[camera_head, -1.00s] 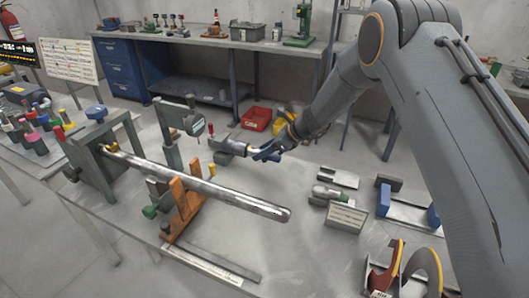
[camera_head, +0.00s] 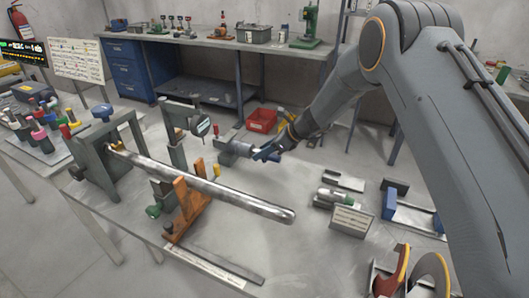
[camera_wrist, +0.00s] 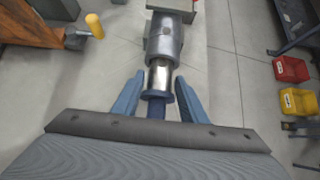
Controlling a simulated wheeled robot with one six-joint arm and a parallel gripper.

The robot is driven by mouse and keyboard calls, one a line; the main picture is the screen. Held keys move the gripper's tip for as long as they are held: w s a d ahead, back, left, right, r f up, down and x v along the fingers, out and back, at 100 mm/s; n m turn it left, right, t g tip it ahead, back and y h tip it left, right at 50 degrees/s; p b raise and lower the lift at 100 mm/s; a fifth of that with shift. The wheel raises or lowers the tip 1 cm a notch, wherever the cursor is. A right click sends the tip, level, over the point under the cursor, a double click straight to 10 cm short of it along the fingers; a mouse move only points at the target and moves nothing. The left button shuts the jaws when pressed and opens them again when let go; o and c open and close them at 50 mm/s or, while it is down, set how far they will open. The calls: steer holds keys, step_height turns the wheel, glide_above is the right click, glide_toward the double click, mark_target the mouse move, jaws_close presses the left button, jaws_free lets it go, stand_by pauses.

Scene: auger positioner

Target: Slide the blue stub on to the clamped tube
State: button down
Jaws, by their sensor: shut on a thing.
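The long steel tube (camera_head: 235,192) is held at its left end in a grey clamp frame (camera_head: 88,165) and rests on an orange support (camera_head: 188,210). Its right end is free. My gripper (camera_head: 265,153) is behind the tube, apart from it. In the wrist view, my gripper's blue fingers (camera_wrist: 156,92) are shut on the blue stub (camera_wrist: 155,108), which shows a blue collar. A shiny metal section lies ahead of the collar and meets a thicker grey cylinder (camera_wrist: 163,40), also in the head view (camera_head: 234,148). I cannot tell whether these parts are joined.
A dial gauge on a post (camera_head: 200,127) stands behind the tube. A yellow-tipped pin (camera_wrist: 95,25) is left of the grey cylinder. Several coloured pieces stand in a rack (camera_head: 40,130) at left. Blocks and a label stand (camera_head: 352,220) are at right.

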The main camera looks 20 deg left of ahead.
steer(key=shift+w+a+r, duration=0.1)
steer(key=shift+a+r, duration=0.05)
steer(key=shift+a, duration=0.65)
steer(key=c, duration=1)
jaws_free()
steer(key=shift+d, duration=0.1)
steer(key=shift+b+v, duration=1.2)
steer(key=shift+v, duration=2.6)
